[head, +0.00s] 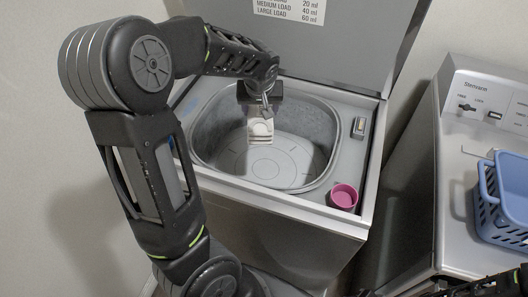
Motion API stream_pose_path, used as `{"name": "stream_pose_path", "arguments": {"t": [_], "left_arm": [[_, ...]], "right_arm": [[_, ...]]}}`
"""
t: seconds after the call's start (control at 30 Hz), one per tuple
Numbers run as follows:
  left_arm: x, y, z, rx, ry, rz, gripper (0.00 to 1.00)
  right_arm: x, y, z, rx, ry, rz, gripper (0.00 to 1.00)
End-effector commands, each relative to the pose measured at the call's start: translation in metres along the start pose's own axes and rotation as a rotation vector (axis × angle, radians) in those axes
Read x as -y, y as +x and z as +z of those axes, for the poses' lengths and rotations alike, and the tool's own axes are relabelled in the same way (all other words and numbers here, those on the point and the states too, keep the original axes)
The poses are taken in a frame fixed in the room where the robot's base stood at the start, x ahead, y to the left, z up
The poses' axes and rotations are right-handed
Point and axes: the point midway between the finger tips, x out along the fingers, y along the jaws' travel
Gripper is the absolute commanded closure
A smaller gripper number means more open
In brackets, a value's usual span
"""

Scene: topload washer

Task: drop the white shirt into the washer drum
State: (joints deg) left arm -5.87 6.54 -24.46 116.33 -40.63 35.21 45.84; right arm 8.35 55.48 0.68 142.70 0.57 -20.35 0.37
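The topload washer (276,205) stands with its lid up, and its round drum (295,150) is open. My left gripper (261,110) is over the drum opening, pointing down. It appears shut on the white shirt (260,132), a small folded white bundle that hangs just below the fingers. The shirt shows against the inside of the drum; I cannot tell how far it is above the drum floor. Part of my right arm or gripper (492,286) shows at the bottom right edge, dark and cut off, so its fingers are not clear.
The raised lid (335,45) stands behind the drum. A pink cup (343,196) sits at the washer's front right corner. To the right is a second machine (462,190) with a control panel, and a blue basket (488,215) stands on it. A narrow gap separates the machines.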

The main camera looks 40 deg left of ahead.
Motion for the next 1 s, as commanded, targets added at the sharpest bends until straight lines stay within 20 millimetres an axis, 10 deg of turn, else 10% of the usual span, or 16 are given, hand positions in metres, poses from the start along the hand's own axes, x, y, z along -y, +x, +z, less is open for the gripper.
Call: {"name": "stream_pose_path", "arguments": {"t": [1.0], "left_arm": [[-0.001, 0.056, 0.023, -0.001, 0.002, 0.001, 0.86]], "right_arm": [[-0.009, 0.034, -0.005, -0.011, -0.009, -0.013, 0.64]]}}
